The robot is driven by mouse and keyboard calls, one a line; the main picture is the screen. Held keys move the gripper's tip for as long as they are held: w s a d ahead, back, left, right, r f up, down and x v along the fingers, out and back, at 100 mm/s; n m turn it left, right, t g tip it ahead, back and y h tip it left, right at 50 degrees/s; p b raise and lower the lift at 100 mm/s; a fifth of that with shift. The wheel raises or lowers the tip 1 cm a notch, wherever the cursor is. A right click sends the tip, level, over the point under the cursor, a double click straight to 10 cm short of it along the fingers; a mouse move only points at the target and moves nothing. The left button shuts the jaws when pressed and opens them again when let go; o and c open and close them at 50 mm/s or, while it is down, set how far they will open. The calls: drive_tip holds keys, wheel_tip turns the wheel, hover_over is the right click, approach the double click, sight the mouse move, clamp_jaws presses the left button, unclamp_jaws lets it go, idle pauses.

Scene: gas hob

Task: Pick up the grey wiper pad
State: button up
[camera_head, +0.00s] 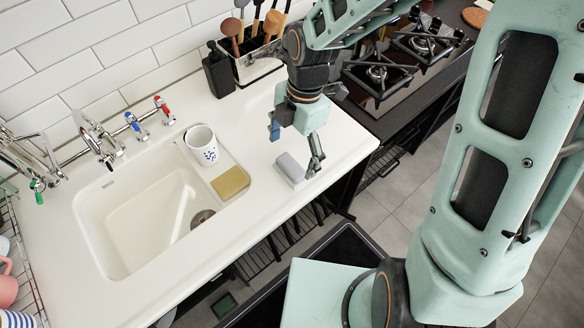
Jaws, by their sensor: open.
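The grey wiper pad (290,168) lies on the white counter to the right of the sink, close to the counter's front edge. My gripper (294,150) is above and just beyond it, pointing down. Its fingers are spread apart, one on the left with a blue tip and one on the right hanging near the pad's right end. Nothing shows between the fingers. I cannot tell from this view whether the right finger touches the pad.
The white sink (135,215) is on the left, with a patterned mug (201,146) and a yellow-brown sponge (231,183) on its ledge. A black bottle (218,72) and a utensil holder (256,66) stand at the back wall. The gas hob (378,78) is to the right.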

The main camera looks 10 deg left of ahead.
sight(291, 165)
drive_tip(key=shift+a+f+b, duration=0.15)
drive_tip(key=shift+f+b, duration=0.25)
drive_tip(key=shift+f, duration=2.4)
drive_tip(key=shift+c, duration=0.4)
drive_tip(key=c, duration=1.2)
drive_tip(key=shift+o, duration=0.2)
